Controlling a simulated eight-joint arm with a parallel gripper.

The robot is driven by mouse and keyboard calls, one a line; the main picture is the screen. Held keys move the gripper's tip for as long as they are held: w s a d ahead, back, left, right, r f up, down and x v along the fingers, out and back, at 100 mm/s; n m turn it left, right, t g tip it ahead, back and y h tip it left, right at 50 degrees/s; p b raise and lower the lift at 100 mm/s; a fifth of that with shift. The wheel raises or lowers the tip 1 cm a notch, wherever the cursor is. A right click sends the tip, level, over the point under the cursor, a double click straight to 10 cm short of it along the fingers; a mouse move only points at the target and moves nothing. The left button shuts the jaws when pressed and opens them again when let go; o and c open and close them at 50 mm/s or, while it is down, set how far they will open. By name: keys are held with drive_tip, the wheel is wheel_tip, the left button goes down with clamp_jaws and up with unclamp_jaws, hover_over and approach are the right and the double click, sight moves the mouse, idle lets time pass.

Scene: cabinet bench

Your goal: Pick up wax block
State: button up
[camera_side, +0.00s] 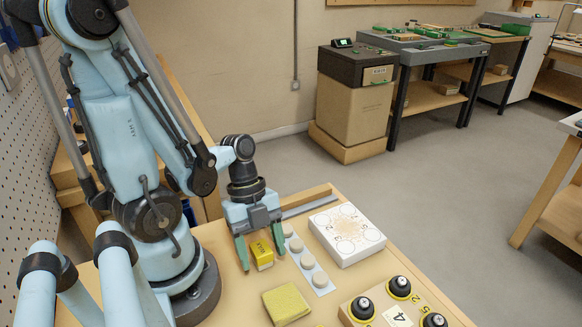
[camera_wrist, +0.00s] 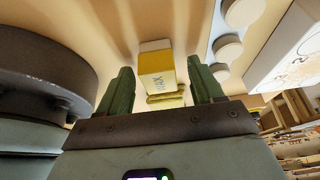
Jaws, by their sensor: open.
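The wax block (camera_side: 263,256) is a small yellow block with dark lettering and a pale end, on the wooden bench. It also shows in the wrist view (camera_wrist: 157,68), upper middle. My gripper (camera_side: 262,259) points down at the block with its green fingers apart, one on each side in the picture. In the wrist view my gripper (camera_wrist: 160,68) has visible gaps between both fingers and the block. I see no clear contact. How high the fingertips are above the bench is hard to tell.
A white strip with several pale discs (camera_side: 308,262) lies just right of the gripper. Beyond it is a white box with printed circles (camera_side: 346,234). A yellow-green pad (camera_side: 286,304) lies in front. A wooden board with black knobs (camera_side: 397,312) stands front right.

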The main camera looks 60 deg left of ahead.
sight(261, 248)
drive_tip(key=c, duration=1.1)
drive_tip(key=shift+o, duration=0.2)
drive_tip(key=shift+r, duration=0.25)
drive_tip(key=shift+r, duration=4.75)
drive_tip(key=o, duration=0.5)
drive_tip(key=shift+c, duration=0.2)
drive_tip(key=c, duration=0.4)
